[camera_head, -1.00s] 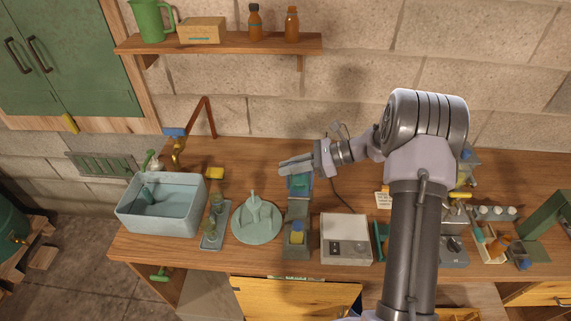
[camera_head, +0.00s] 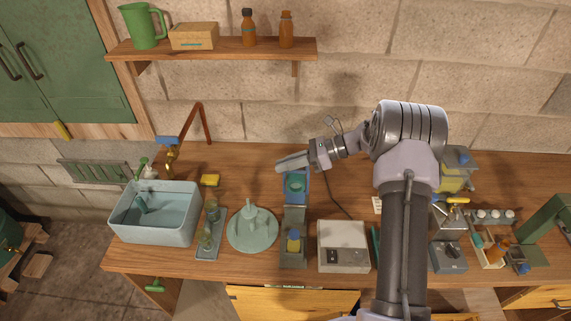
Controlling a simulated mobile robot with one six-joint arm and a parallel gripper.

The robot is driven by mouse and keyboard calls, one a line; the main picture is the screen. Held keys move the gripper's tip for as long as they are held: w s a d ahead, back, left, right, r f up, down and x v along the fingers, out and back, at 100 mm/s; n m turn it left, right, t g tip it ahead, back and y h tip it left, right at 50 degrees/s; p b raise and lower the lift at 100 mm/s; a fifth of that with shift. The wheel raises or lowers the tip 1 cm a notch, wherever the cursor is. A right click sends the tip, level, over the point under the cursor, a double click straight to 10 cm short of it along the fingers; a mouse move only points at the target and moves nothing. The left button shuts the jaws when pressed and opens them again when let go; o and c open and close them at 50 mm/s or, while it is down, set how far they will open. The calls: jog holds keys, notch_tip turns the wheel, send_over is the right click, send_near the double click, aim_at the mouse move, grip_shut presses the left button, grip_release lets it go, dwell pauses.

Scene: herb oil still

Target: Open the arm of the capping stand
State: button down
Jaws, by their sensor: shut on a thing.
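The capping stand (camera_head: 294,219) is a narrow grey stand on the wooden bench, left of the arm. Its blue arm (camera_head: 305,188) is raised at the back end, with a teal part on its face. A small bottle with a blue and yellow top (camera_head: 293,242) stands on the front of its base. My gripper (camera_head: 291,162) reaches in from the right at the top edge of the blue arm and is shut on it. The fingers cover the exact place of contact.
A round pale green piece (camera_head: 252,230) stands close on the left, and a white box with a dark panel (camera_head: 343,246) close on the right. A sink (camera_head: 155,222) is at the left end. A shelf (camera_head: 220,49) hangs on the wall above. Several small items crowd the right side.

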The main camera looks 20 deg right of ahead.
jog(key=shift+s+f, duration=0.1)
jog(key=shift+f, duration=0.05)
jog(key=c, duration=1.5)
grip_release()
jog(key=shift+o, duration=0.2)
jog(key=v, duration=1.7)
jog(key=shift+d, duration=0.2)
